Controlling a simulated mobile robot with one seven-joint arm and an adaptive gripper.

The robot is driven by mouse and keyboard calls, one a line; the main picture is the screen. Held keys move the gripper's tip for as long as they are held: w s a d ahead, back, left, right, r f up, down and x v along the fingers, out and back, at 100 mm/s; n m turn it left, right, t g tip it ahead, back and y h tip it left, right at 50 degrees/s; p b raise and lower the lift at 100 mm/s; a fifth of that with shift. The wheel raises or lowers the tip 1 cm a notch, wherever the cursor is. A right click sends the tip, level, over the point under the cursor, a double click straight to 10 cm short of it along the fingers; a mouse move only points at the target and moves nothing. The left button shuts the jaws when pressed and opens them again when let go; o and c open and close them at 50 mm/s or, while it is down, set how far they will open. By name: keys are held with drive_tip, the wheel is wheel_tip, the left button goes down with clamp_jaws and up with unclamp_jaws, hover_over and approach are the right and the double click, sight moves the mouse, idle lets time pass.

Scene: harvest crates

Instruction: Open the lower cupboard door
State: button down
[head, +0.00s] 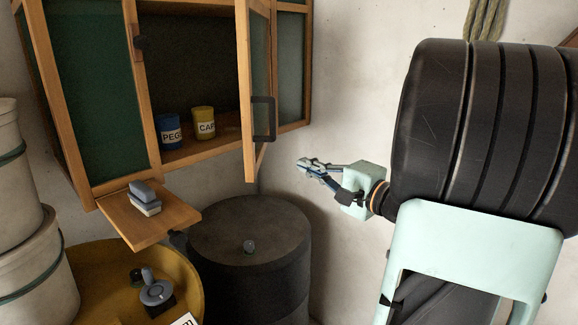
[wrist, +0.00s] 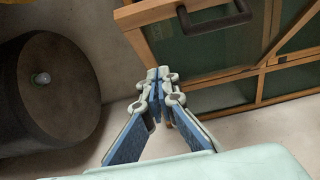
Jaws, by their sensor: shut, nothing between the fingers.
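The wooden wall cupboard (head: 160,140) has green panels and hangs at the left in the head view. One of its doors (head: 245,95) stands swung out, so the dark shelf space behind shows. This door carries a dark bar handle (head: 272,120). The handle also shows at the top of the wrist view (wrist: 216,22). My gripper (head: 302,168) is to the right of the door's lower end and below the handle. In the wrist view its fingertips (wrist: 157,74) meet, with nothing between them, near the door's wooden edge. I cannot tell whether they touch it.
Blue (head: 170,131) and yellow (head: 204,122) labelled cups stand on the cupboard shelf. A wooden flap (head: 170,222) with small blocks juts out below. A dark barrel (head: 250,270), a yellow drum (head: 95,262) and pale stacked tubs (head: 25,245) stand underneath.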

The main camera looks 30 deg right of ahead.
sight(256, 156)
drive_tip(key=x, duration=0.3)
drive_tip(key=a+x, duration=0.1)
drive_tip(key=x, duration=0.2)
drive_tip(key=a+x, duration=0.1)
drive_tip(key=x, duration=0.3)
drive_tip(key=shift+s+a, duration=0.15)
drive_tip(key=shift+s, duration=0.05)
drive_tip(key=shift+w+a+p, duration=0.25)
drive_tip(key=shift+a+p, duration=0.05)
drive_tip(key=a, duration=0.1)
drive_tip(key=w+a, duration=0.1)
drive_tip(key=a+p, duration=0.1)
drive_tip(key=shift+w+r, duration=0.1)
drive_tip(key=shift+w, duration=0.2)
drive_tip(key=shift+w+a, duration=0.25)
drive_tip(key=shift+a, duration=0.15)
drive_tip(key=shift+d, duration=0.1)
